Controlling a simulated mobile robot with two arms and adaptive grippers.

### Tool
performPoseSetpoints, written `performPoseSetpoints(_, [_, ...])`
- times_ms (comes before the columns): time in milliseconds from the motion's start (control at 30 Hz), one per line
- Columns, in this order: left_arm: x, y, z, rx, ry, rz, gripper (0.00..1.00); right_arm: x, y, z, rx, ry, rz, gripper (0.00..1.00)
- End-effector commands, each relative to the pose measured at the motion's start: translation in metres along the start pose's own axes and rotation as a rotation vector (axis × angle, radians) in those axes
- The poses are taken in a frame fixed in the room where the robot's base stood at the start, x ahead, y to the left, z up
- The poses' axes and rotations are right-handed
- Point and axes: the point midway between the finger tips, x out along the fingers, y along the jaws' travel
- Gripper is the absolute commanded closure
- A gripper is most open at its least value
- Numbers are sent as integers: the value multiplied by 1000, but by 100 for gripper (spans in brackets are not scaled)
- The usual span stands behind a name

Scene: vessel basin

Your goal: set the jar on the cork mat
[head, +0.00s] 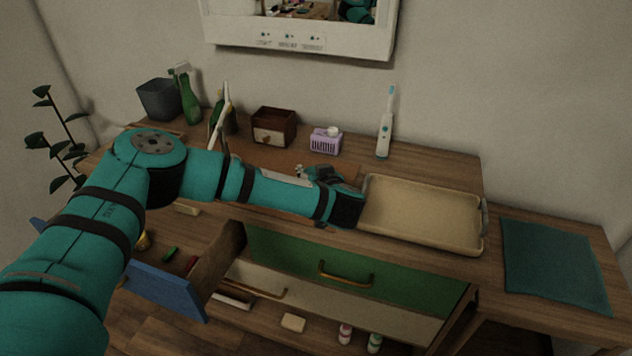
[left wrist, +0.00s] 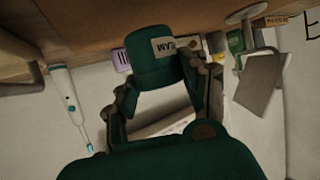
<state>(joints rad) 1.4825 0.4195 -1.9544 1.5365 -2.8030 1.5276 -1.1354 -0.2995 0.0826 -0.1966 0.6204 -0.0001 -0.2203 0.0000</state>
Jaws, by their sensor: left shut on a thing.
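The jar (left wrist: 152,55) is a dark green cylinder with a pale label, seen in the left wrist view between the two fingers of my left gripper (left wrist: 163,85). My left gripper is shut on it. In the head view my left gripper (head: 320,174) is over the middle of the wooden counter, and I cannot make out the jar there. The cork mat appears as a reddish-brown patch (head: 272,157) behind my forearm, which hides part of it. I cannot tell whether the jar touches the mat. My right gripper is not in view.
A beige tray (head: 425,212) lies right of my left wrist. Behind are a small drawer box (head: 273,127), a lilac holder (head: 325,141) and an upright electric toothbrush (head: 385,125). Green bottles (head: 190,100) and a grey bin (head: 158,99) stand back left. A blue-fronted drawer (head: 165,290) is open below.

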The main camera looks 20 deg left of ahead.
Motion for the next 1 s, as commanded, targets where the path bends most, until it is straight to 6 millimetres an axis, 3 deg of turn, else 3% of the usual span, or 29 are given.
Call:
performPoseSetpoints(67, [4, 7, -2, -1, 1, -1, 90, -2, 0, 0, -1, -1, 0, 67])
performPoseSetpoints(300, [16, 6, 29, 1, -1, -1, 90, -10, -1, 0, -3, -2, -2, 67])
performPoseSetpoints(700, [19, 6, 36, -1, 1, 0, 90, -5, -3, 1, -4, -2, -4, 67])
performPoseSetpoints(733, [18, 5, 34, -1, 0, 0, 51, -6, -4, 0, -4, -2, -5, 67])
performPoseSetpoints(900, [18, 5, 34, -1, 0, -1, 32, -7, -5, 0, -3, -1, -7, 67])
performPoseSetpoints(1000, [18, 5, 34, -1, 0, -1, 32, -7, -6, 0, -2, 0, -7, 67])
